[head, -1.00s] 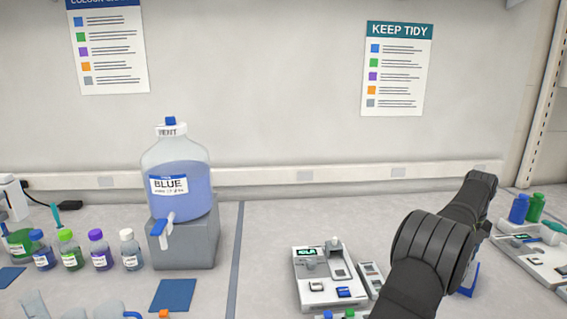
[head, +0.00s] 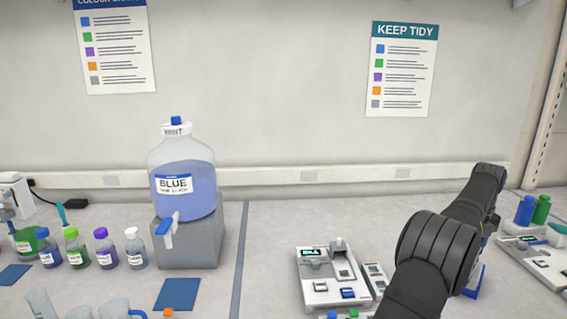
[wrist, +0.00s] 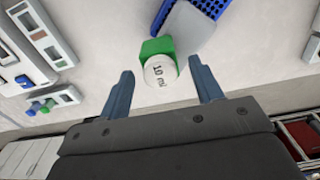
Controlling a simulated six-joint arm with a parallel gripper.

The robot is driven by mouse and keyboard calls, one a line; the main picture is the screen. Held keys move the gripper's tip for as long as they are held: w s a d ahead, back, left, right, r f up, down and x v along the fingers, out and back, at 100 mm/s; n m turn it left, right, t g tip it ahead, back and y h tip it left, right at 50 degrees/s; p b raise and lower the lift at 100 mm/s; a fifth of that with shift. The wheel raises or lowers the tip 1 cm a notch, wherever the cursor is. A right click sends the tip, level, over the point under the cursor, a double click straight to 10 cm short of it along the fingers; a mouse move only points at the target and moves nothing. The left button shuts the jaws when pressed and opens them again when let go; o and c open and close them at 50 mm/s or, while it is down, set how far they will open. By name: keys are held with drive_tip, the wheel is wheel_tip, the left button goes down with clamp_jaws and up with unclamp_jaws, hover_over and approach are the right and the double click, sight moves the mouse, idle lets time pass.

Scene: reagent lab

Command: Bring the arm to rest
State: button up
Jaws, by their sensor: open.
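My gripper (wrist: 164,90) shows in the wrist view with its two blue-grey fingers spread apart. It is open, and nothing is clamped between the fingers. Beyond the fingertips, a white round cap marked 10 ml (wrist: 160,70) sits by a green block (wrist: 157,46); I cannot tell whether the fingers touch either. In the head view my dark arm reaches over the right part of the bench, and it hides the gripper's fingers.
A blue carboy (head: 184,178) stands on a grey block (head: 205,246) at left, with several capped bottles beside it. A white instrument (head: 326,283) stands left of my arm. A blue rack (wrist: 205,12) lies beyond the gripper.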

wheel_tip(320, 180, up, 9)
drive_tip(key=shift+f, duration=0.15)
wheel_tip(320, 180, down, 13)
drive_tip(key=shift+r, duration=0.2)
drive_tip(key=r, duration=0.5)
drive_tip(key=shift+s+d, duration=0.1)
drive_tip(key=shift+s, duration=0.1)
drive_tip(key=s+d+r, duration=0.2)
drive_tip(key=s+r, duration=0.5)
drive_tip(key=s, duration=0.4)
drive_tip(key=w+a+r+n, duration=0.3)
drive_tip(key=w+a+n, duration=0.1)
drive_tip(key=w+a, duration=0.6)
drive_tip(key=w+a+r+n, duration=0.2)
drive_tip(key=w+a+n, duration=0.2)
drive_tip(key=w+a, duration=0.6)
drive_tip(key=w+a+r+n, duration=0.2)
drive_tip(key=w+a+n, duration=0.1)
drive_tip(key=a, duration=0.6)
drive_tip(key=w+a+r+n, duration=0.2)
drive_tip(key=w+a, duration=0.1)
drive_tip(key=a, duration=0.7)
drive_tip(key=w+a+r+n, duration=0.2)
drive_tip(key=a+n, duration=0.1)
drive_tip(key=a, duration=0.6)
drive_tip(key=shift+w+a+r+n, duration=0.25)
drive_tip(key=shift+w+a+n, duration=0.05)
drive_tip(key=shift+w, duration=0.1)
